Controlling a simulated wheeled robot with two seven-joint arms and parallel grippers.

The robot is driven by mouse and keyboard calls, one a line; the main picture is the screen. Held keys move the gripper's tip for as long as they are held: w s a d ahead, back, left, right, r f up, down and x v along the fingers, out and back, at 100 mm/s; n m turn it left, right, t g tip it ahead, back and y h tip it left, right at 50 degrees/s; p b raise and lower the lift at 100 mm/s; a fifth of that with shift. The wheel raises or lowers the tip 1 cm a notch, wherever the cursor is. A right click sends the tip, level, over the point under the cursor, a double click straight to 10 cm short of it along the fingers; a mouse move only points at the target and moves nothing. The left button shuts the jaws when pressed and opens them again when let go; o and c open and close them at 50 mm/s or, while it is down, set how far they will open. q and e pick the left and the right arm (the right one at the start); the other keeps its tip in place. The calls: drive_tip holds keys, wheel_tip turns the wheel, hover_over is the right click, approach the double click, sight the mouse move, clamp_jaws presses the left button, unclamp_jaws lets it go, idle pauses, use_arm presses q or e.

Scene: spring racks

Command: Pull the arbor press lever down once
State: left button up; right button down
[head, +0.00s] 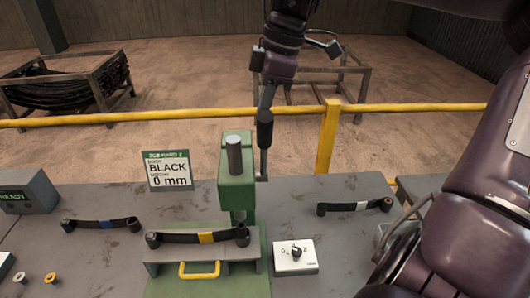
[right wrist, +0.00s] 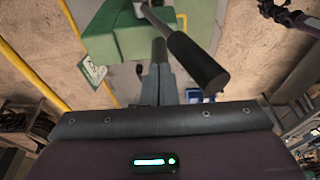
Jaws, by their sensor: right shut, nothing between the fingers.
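The green arbor press (head: 233,190) stands on the grey bench with its round steel ram (head: 235,155) upright. Its lever (head: 265,132) is a grey rod with a black grip, standing nearly upright at the press's right side. The lever also shows in the right wrist view (right wrist: 197,62). My right gripper (head: 268,90) points down at the top of the grip. In the right wrist view its fingers (right wrist: 160,60) are shut and empty, beside the lever. A dark purple part, seemingly my left gripper (right wrist: 275,10), shows small at the upper right; its jaws are unclear.
A black strap with a yellow band (head: 206,238) lies on the fixture below the ram. Blue-banded (head: 100,225) and white-banded (head: 355,207) straps lie either side. A white knob box (head: 295,257) and a sign reading BLACK 0 mm (head: 168,170) stand nearby. A yellow rail (head: 420,107) runs behind.

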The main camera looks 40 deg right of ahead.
sight(268, 135)
idle(0.6)
drive_tip(key=shift+s+a+b, duration=0.65)
drive_tip(key=shift+s+a, duration=0.3)
drive_tip(key=shift+s, duration=0.15)
drive_tip(key=shift+s+a+f+b, duration=0.65)
drive_tip(key=shift+s+f+b, duration=0.15)
drive_tip(key=shift+b, duration=0.2)
drive_tip(key=shift+s+a+f+b, duration=0.4)
drive_tip(key=shift+s+a+b, duration=0.2)
drive_tip(key=shift+s+b, duration=0.05)
drive_tip(key=shift+f, duration=0.1)
